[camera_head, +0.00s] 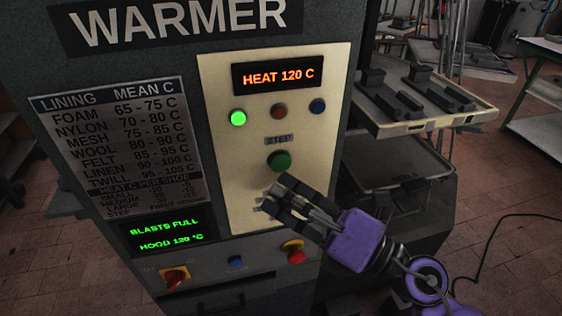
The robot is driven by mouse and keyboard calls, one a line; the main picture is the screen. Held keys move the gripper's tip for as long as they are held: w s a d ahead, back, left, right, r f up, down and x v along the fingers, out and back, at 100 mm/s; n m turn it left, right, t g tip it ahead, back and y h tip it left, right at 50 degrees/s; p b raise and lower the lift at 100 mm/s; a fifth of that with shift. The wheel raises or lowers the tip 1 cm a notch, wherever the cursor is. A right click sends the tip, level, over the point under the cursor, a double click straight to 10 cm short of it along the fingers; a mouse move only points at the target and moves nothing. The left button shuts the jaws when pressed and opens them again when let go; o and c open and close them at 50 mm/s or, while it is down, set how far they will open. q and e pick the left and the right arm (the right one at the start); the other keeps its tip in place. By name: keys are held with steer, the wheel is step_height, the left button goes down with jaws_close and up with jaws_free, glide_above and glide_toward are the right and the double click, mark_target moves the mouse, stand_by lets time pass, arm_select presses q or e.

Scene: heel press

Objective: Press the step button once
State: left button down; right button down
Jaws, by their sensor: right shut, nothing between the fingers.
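The step button is a round green button (279,161) on the cream panel (225,90) of the warmer, under a small label reading STEP (279,140). My right gripper (276,195) is shut and empty, with its fingertips just below the green button in the picture. I cannot tell whether the fingers touch the panel. The gripper covers part of the panel's lower area and some label text there. A display (279,75) above reads HEAT 120 C. Below it, a green lamp (238,118) is lit. My left gripper is not in view.
Below are a red knob (174,279), a blue button (235,262) and a red button on yellow (295,252). Trays with dark blocks (425,128) stand to the right. A cable lies on the tiled floor.

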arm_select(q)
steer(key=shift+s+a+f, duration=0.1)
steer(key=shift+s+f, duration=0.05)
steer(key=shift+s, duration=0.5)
arm_select(e)
steer(key=shift+w+a, duration=0.15)
steer(key=shift+w, duration=0.25)
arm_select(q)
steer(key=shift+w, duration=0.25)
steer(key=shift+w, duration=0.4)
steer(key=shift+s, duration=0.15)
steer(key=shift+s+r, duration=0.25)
arm_select(e)
steer(key=shift+w+a, duration=0.15)
steer(key=shift+w, duration=0.25)
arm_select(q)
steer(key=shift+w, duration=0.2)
